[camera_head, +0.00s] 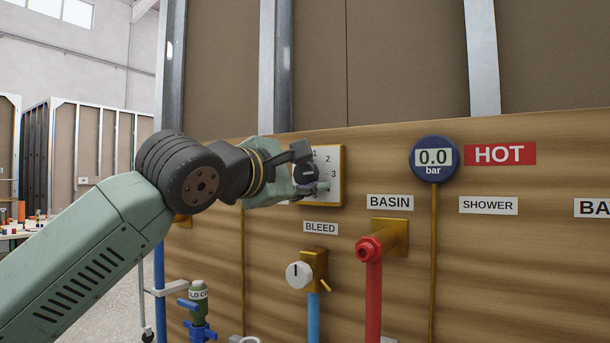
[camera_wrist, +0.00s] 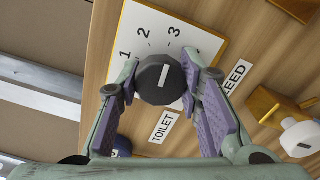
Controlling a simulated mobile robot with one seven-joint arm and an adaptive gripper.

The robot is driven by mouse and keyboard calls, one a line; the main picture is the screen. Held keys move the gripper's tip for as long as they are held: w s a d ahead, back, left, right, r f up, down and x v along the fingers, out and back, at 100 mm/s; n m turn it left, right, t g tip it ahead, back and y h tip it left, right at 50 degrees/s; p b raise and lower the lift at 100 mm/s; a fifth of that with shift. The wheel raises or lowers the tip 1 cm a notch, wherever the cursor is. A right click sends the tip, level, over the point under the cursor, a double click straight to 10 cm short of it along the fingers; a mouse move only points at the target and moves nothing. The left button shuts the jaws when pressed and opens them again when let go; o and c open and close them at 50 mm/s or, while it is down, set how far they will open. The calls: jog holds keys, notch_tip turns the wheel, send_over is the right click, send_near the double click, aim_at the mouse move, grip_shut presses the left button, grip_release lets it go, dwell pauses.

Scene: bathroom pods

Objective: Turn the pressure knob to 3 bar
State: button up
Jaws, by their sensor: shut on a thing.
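The pressure knob is a dark, faceted knob (camera_wrist: 158,82) with a white line on its face, mounted on a white dial plate (camera_wrist: 205,42) marked 1, 2 and 3. In the head view the knob (camera_head: 305,174) is partly covered by my fingers. My gripper (camera_wrist: 160,78) is shut on the knob, with one finger on each side. It also shows in the head view (camera_head: 312,169), reaching in from the left. The round blue gauge (camera_head: 434,158) reads 0.0 bar.
Below the dial are the BLEED label (camera_head: 320,228) and a white knob (camera_head: 298,275) on a brass fitting. A red pipe (camera_head: 373,290) with a brass block stands to the right. A valve with blue handles (camera_head: 198,325) is at lower left.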

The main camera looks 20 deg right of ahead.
jog(key=shift+m, duration=0.6)
jog(key=o, duration=1.2)
jog(key=v, duration=1.2)
jog(key=shift+s, duration=0.1)
